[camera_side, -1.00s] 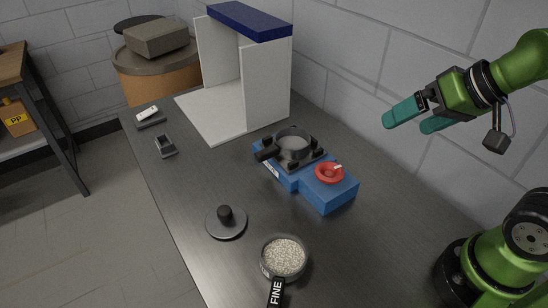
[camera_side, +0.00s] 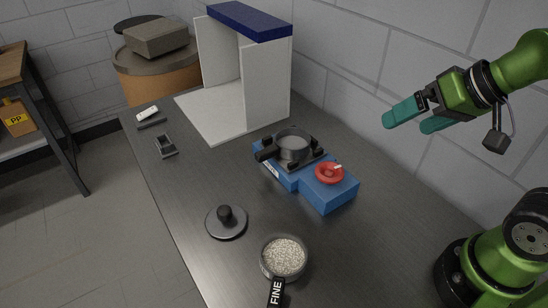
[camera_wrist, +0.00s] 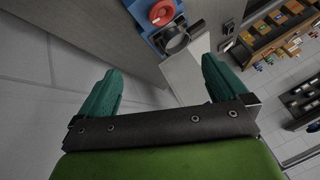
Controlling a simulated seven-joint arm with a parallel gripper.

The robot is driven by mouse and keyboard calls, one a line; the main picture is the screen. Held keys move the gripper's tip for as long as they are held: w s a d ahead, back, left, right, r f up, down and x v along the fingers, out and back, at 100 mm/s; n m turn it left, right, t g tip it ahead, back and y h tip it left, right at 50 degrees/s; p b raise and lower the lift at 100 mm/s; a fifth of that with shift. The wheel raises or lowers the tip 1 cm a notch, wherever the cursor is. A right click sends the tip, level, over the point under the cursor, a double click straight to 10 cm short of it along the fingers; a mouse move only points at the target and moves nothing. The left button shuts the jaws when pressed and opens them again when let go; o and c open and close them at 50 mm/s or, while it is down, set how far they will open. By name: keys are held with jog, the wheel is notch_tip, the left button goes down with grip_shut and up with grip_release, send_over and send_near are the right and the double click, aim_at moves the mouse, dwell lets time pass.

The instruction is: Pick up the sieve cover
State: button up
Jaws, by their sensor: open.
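The sieve cover (camera_side: 236,230), a flat dark disc with a black knob on top, appears to be the round lid lying on the grey table, in the side view. A sieve (camera_side: 284,257) full of pale pellets stands near it, its black handle labelled FINE. My gripper (camera_side: 412,124) has green fingers and hangs above the right of the table, high and well away from the cover. In the wrist view my gripper (camera_wrist: 160,84) has its two fingers spread apart with nothing between them. I do not see the cover in the wrist view.
A blue shaker base (camera_side: 330,192) with a clamped dark ring (camera_side: 293,147) and a red knob (camera_side: 329,173) stands mid-table. A white booth (camera_side: 268,85) with a blue top stands behind. A small grey holder (camera_side: 165,146) lies left. The table around the cover is clear.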

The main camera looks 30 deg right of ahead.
jog(key=shift+c, duration=0.5)
jog(key=c, duration=0.6)
